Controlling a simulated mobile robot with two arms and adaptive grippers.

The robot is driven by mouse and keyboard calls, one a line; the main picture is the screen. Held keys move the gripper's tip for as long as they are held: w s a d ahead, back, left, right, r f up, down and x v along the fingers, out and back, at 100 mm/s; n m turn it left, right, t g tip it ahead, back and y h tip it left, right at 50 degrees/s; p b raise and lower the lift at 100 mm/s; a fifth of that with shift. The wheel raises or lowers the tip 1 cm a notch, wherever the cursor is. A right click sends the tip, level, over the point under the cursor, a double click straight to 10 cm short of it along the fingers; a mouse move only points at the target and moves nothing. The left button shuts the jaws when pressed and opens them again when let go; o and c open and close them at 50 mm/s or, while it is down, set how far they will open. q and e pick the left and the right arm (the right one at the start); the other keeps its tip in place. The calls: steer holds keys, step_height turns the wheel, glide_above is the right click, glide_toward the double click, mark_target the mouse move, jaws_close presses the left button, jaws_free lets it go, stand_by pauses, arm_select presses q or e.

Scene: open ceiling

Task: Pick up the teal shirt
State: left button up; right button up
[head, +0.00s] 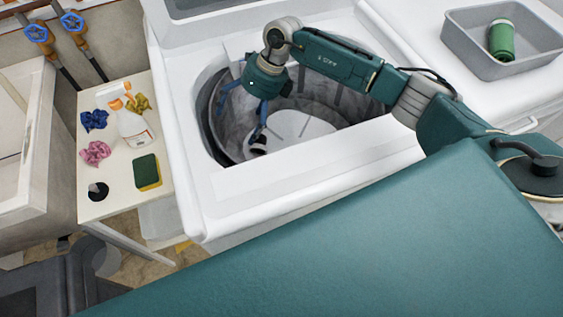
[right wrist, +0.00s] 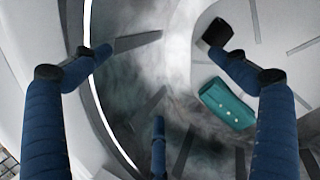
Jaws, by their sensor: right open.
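The teal shirt (right wrist: 228,103) is a small folded teal bundle with pale dots in the right wrist view. It lies inside the washer drum (right wrist: 180,85), right of centre in that view, near the right finger and apart from it as far as I can see. I cannot make it out in the head view, where the arm and drum wall may hide it. My right gripper (head: 243,112) reaches down into the drum opening of the white washer (head: 300,185). Its blue fingers are spread and empty in the right wrist view (right wrist: 160,70). My left gripper is out of view.
The drum's rim and walls surround the right gripper closely. A grey bin (head: 460,45) with a green rolled item (head: 501,40) stands at top right. A side table (head: 118,185) at left holds a spray bottle (head: 133,125), a sponge (head: 147,171) and crumpled cloths (head: 95,152).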

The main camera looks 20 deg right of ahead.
steer(key=s+d+f+n+g+h, duration=0.1)
steer(key=s+d+f+h, duration=0.1)
steer(key=s+f, duration=0.1)
steer(key=s+d+f+n+h, duration=0.2)
steer(key=s+f+h, duration=0.1)
steer(key=s+f, duration=0.1)
steer(key=s+d+f+n+g+h+p, duration=0.1)
steer(key=s+d+f+n+h, duration=0.1)
steer(key=s, duration=0.3)
steer(key=shift+s+d+f+g+h, duration=0.3)
steer(key=shift+d+f, duration=0.25)
steer(key=shift+f, duration=0.25)
steer(key=p+x, duration=0.1)
steer(key=x, duration=0.3)
steer(key=shift+f, duration=0.4)
steer(key=shift+d+f, duration=0.1)
steer(key=shift+f, duration=0.5)
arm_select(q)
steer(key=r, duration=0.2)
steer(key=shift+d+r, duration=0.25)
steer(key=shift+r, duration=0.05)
arm_select(e)
steer(key=c, duration=1.5)
